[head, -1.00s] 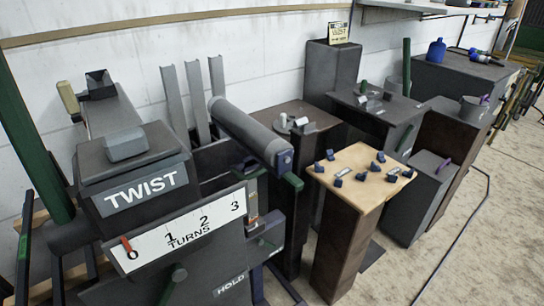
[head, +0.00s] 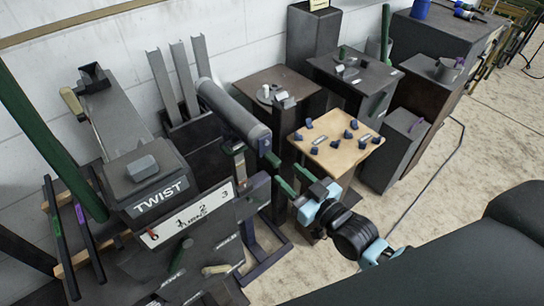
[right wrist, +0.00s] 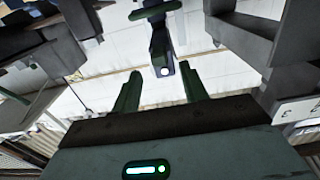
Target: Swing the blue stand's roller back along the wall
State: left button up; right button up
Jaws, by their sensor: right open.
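Nothing is gripped. My left gripper is not in view.
The TWIST box (head: 150,185) with its turns scale stands left of the roller. The wall (head: 110,60) runs behind. Open floor (head: 480,145) lies to the right.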

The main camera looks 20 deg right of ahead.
aim_at(278, 165)
jog(key=x, duration=0.7)
jog(key=shift+w+a, duration=0.1)
jog(key=shift+w, duration=0.2)
grip_shut()
